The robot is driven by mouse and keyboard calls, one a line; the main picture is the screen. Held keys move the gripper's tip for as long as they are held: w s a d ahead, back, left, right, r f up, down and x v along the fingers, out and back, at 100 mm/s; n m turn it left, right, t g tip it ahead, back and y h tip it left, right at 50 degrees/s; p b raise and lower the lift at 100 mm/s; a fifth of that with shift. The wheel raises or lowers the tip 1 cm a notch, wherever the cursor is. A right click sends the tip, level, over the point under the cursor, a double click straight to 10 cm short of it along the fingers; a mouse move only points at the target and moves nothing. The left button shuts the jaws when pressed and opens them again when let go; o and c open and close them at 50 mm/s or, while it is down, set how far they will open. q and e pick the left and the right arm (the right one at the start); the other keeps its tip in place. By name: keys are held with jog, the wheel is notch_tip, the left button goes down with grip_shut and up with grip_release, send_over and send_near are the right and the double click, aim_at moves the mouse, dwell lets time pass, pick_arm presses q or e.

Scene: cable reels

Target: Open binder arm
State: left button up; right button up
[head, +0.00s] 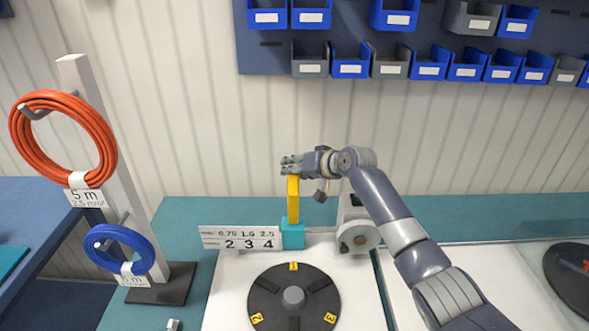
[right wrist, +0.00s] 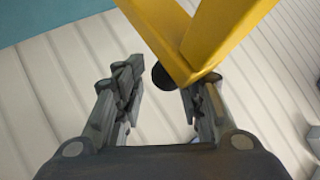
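The yellow binder arm (head: 293,200) stands upright on a teal block (head: 293,235) at the back of the white work plate. My right gripper (head: 290,165) is at the top end of the binder arm, coming in from the right. In the right wrist view my right gripper (right wrist: 163,90) has its fingers apart. The yellow binder arm (right wrist: 215,35) shows there as two bars meeting in a V near the right finger. A black round part (right wrist: 163,76) sits by that corner, between the fingertips. I cannot tell whether a finger touches it. My left gripper is out of view.
A black round reel plate (head: 294,298) lies in front of the block. A number sign (head: 240,238) stands left of it, and a grey-white wheel device (head: 357,237) stands to the right. Orange (head: 62,98) and blue (head: 119,229) cable coils hang on a post at the left.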

jog(key=shift+s+a+f, duration=0.1)
jog(key=shift+f, duration=0.05)
jog(key=v, duration=1.2)
